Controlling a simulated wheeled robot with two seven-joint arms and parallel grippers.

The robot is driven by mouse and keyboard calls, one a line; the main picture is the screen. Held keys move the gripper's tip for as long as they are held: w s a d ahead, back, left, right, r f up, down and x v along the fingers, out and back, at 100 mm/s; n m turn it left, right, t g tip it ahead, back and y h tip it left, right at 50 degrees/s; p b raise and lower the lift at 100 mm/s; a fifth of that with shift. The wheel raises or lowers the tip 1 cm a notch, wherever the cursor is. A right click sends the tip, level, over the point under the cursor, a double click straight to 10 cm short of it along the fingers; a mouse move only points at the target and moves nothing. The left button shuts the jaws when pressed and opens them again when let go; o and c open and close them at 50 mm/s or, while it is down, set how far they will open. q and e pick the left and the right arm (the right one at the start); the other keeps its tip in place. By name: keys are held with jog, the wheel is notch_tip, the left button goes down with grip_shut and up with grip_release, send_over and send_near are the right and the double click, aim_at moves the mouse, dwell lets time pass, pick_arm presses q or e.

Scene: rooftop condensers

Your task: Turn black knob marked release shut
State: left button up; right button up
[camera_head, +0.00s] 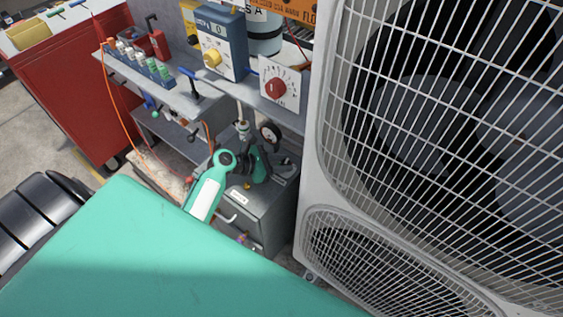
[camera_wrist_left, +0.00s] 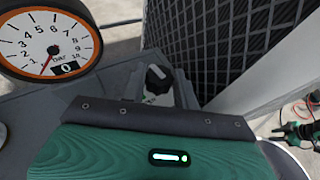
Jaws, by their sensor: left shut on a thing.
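The black knob (camera_wrist_left: 157,80) with a white mark shows in the left wrist view, just beyond the dark edge of my green gripper housing. Grey finger shapes stand on both sides of it. My left gripper (camera_head: 258,168) reaches in over the grey metal box in the head view and is shut on the knob. The gripper hides the knob there.
An orange-rimmed pressure gauge (camera_wrist_left: 49,45) stands close by. The white condenser (camera_head: 311,150) with wire grilles rises to the right. A shelf above holds a red dial (camera_head: 276,89) and a blue box with a yellow knob (camera_head: 212,58). A red cabinet (camera_head: 70,85) stands left.

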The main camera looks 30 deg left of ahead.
pick_arm(q)
jog(key=shift+w+a+m+g+h, duration=0.1)
jog(key=shift+m+g+h, duration=0.8)
jog(key=shift+m+g, duration=0.15)
jog(key=o, duration=0.8)
jog(key=shift+o, duration=0.9)
jog(key=shift+s+a+r, duration=0.1)
jog(key=shift+s+a, duration=0.1)
jog(key=shift+a, duration=0.1)
jog(key=v, duration=1.2)
jog(key=shift+s, duration=0.25)
jog(key=shift+s+a+r, duration=0.2)
jog(key=shift+a, duration=0.15)
pick_arm(e)
jog(key=shift+s, duration=0.2)
jog(key=shift+s+f, duration=0.1)
jog(key=shift+s, duration=0.1)
